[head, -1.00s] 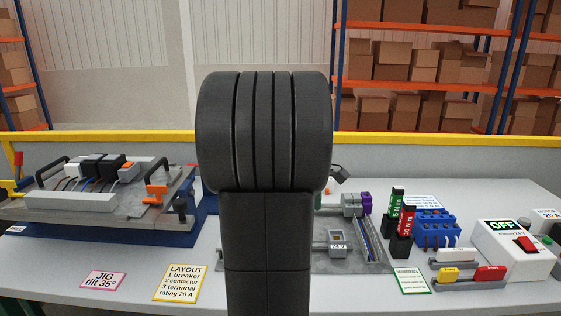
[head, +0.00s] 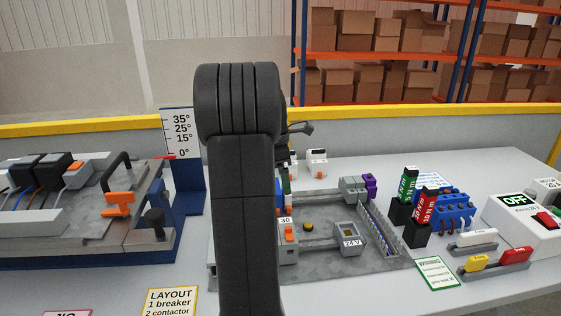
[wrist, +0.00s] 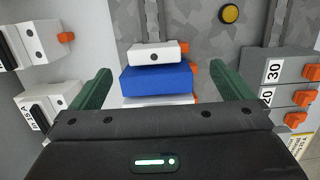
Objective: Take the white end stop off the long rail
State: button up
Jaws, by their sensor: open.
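In the wrist view, a small white block with a dark dot, which looks like the white end stop (wrist: 157,50), sits on a rail running up the picture. An orange tab shows at its right. A blue block (wrist: 157,80) is right against it on the near side, and another white part lies below that, mostly hidden. My gripper (wrist: 160,74) is open, with one green finger on each side of the blue block and clear gaps between. The end stop lies just beyond the fingertips. In the head view my arm hides the end stop and my gripper.
A grey device marked 30 (wrist: 282,75) stands right of my right finger. White devices (wrist: 45,100) stand at the left. A yellow button (wrist: 229,14) is on the plate beyond.

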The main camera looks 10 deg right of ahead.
jog(key=f, duration=0.4)
jog(key=d+f, duration=0.1)
jog(key=f, duration=0.2)
jog(key=shift+f, duration=0.1)
jog(key=shift+c, duration=0.2)
jog(key=c, duration=1.1)
jog(key=shift+o, duration=0.2)
jog(key=shift+r+p, duration=0.65)
jog(key=shift+r, duration=0.05)
jog(key=shift+r+p, duration=2.05)
jog(key=shift+r, duration=0.2)
